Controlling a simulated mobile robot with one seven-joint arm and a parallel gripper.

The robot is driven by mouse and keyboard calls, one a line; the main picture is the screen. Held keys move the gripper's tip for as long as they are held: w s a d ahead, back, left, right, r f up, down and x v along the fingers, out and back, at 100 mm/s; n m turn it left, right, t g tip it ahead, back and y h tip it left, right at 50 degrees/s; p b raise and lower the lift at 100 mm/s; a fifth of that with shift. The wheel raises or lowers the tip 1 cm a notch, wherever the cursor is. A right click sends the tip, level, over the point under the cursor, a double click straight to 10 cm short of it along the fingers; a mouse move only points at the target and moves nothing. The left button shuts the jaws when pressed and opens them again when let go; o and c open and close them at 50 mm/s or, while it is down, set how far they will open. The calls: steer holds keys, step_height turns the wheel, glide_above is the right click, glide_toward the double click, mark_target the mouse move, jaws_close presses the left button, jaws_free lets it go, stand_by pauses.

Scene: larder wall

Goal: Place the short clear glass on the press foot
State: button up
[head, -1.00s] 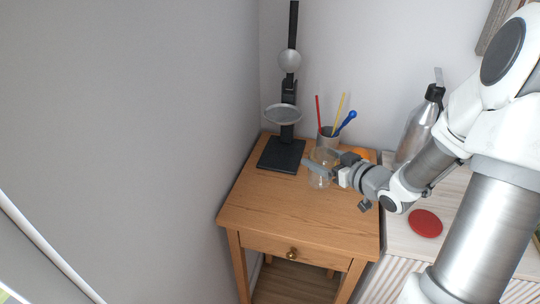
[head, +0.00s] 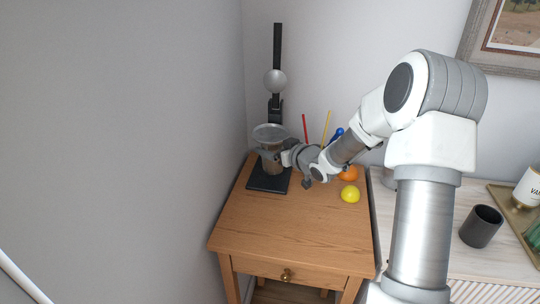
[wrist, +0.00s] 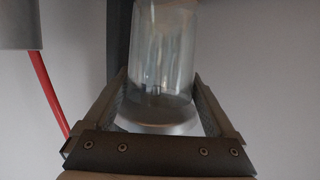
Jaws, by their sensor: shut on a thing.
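The black press stands at the back left of the wooden table, with its flat foot (head: 268,184) on the tabletop and a round grey dish (head: 270,130) above. My gripper (head: 279,158) reaches in from the right, shut on the short clear glass (head: 270,164). The glass looks upright over the foot and below the dish. I cannot tell whether its base touches the foot. In the wrist view, which looks upside down, the clear glass (wrist: 163,50) is between the two fingers (wrist: 162,105).
An orange (head: 348,173) and a lemon (head: 350,194) are on the table right of my gripper. A grey cup (wrist: 18,22) with pencils is close behind, mostly hidden in the head view. A dark cup (head: 481,226) stands on the right cabinet. The table's front is clear.

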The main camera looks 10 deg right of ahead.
steer(key=shift+w+a, duration=0.35)
steer(key=shift+w, duration=0.4)
steer(key=shift+f, duration=1.65)
steer(key=shift+b, duration=0.3)
steer(key=shift+f, duration=0.25)
steer(key=o, duration=1.3)
steer(key=shift+r, duration=0.3)
steer(key=p+v, duration=0.1)
steer(key=v, duration=1.1)
steer(key=shift+f, duration=0.1)
